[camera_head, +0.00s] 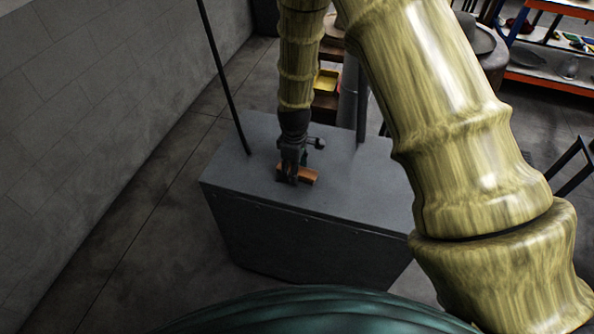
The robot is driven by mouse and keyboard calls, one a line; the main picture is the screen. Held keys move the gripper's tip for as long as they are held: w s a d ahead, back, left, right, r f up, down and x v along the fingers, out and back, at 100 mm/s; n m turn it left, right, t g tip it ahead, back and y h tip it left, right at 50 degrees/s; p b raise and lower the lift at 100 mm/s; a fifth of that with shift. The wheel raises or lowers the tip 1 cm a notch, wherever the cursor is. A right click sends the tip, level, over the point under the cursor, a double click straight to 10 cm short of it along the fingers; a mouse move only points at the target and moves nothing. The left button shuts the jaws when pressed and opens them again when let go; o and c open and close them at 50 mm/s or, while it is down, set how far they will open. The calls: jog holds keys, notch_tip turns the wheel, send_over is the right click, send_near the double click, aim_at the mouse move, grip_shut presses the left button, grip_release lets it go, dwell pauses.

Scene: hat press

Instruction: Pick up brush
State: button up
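A small orange-brown brush (311,176) lies on the grey top of a box-like cabinet (345,205) in the head view. My gripper (293,179) points down over the brush, with its dark fingers at the brush's left and middle part. The fingers hide part of the brush. From this view I cannot tell whether the fingers are closed on it or only around it. The brush appears to be at the level of the cabinet top.
A thin dark rod (224,80) rises at the cabinet's left, and a grey post (362,100) stands behind it. A yellow bin (327,82) sits farther back. Shelves with orange beams (556,84) stand at the upper right. A block wall (90,90) is at left, with open floor before it.

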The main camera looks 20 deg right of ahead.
jog(key=shift+f, duration=0.25)
jog(key=c, duration=1.1)
jog(key=shift+c, duration=0.2)
jog(key=shift+r, duration=0.1)
jog(key=shift+r+b, duration=0.55)
jog(key=shift+r, duration=0.25)
jog(key=shift+r+b, duration=0.4)
jog(key=shift+r, duration=0.5)
jog(key=s+a+r+b, duration=0.1)
jog(key=s+a+b, duration=0.2)
jog(key=s, duration=1.2)
jog(key=shift+a+r+b, duration=0.2)
jog(key=shift+a+b, duration=0.2)
jog(key=shift+a, duration=0.65)
